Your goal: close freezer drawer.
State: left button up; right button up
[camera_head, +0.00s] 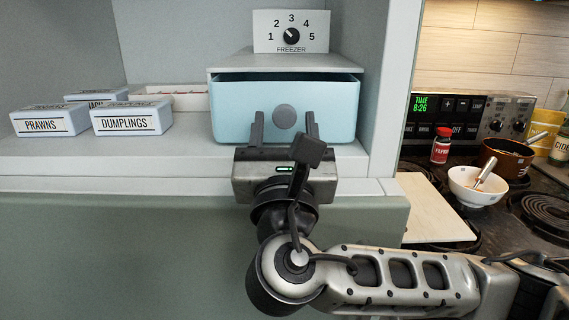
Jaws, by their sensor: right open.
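The light blue freezer drawer (240,107) sits under a grey top panel in the cabinet, below the freezer dial (291,36). Its front stands forward of the panel, so it looks partly pulled out. A round dark grey knob (284,117) is in the middle of its front. My right gripper (284,128) is in front of the drawer, fingers pointing at it. Its jaws are open, one finger on each side of the knob with gaps between. I cannot tell whether the fingers touch the drawer front. My left gripper is not in view.
Boxes labelled prawns (50,121) and dumplings (131,118) stand on the shelf left of the drawer. The cabinet's side wall (394,95) rises close on the right. Beyond it are a white bowl (477,186), a brown pot (505,157) and stove coils.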

pick_arm(q)
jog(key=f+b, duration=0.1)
jog(key=b, duration=0.3)
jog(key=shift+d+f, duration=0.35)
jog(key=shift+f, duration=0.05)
pick_arm(e)
jog(key=v, duration=1.5)
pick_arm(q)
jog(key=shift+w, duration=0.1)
pick_arm(e)
jog(key=shift+s+f, duration=0.1)
jog(key=shift+s, duration=0.05)
